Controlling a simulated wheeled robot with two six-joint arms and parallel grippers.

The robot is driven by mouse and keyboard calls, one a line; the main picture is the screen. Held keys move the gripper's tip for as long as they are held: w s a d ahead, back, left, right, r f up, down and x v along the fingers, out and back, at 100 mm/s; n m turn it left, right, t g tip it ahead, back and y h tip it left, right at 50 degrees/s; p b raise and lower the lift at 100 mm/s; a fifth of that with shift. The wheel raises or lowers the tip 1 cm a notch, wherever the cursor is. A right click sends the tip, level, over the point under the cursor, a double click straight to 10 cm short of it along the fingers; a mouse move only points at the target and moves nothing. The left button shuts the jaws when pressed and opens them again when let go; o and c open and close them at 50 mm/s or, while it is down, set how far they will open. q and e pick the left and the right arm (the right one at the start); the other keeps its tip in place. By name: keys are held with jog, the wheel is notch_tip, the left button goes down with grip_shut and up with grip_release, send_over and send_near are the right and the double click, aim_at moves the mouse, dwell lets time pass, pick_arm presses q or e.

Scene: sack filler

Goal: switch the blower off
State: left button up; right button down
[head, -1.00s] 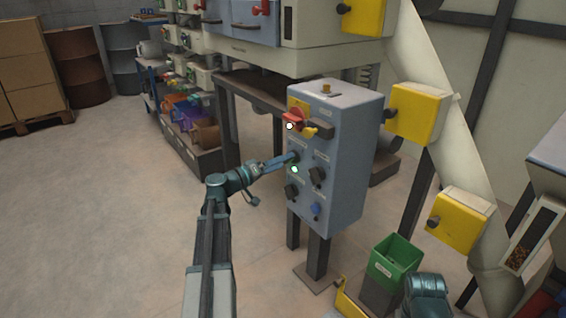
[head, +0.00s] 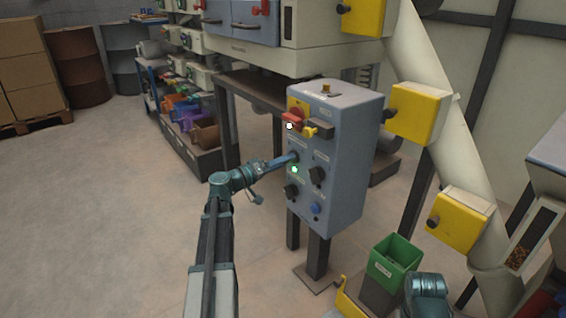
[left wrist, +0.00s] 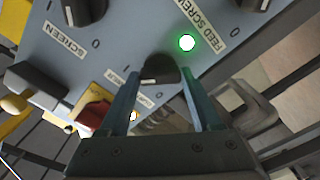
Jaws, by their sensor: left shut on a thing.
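The grey-blue control box (head: 347,150) stands on legs at the middle of the head view. My left gripper (head: 291,159) reaches it from the left and is shut on the black upper-left knob. In the left wrist view the gripper (left wrist: 158,88) has one finger on each side of this black knob (left wrist: 160,68). Its label is partly hidden and too small to read surely. A lit green lamp (head: 294,169) sits just below it; it also shows in the left wrist view (left wrist: 187,42). My right gripper's fingers are not seen.
Other black knobs, the screen knob (head: 317,175) and a lower-left knob (head: 291,191), are close by. A red switch (head: 293,119) with a yellow part is above. A green bin (head: 395,258) and yellow boxes (head: 418,112) are to the right. Floor at left is clear.

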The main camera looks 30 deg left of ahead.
pick_arm(q)
jog(key=shift+n, duration=7.8)
jog(key=o, duration=1.4)
jog(key=shift+s+a, duration=0.1)
jog(key=shift+s, duration=0.05)
jog(key=v, duration=1.3)
jog(key=shift+s+a+f, duration=0.1)
jog(key=shift+s+a, duration=0.05)
jog(key=shift+s, duration=0.15)
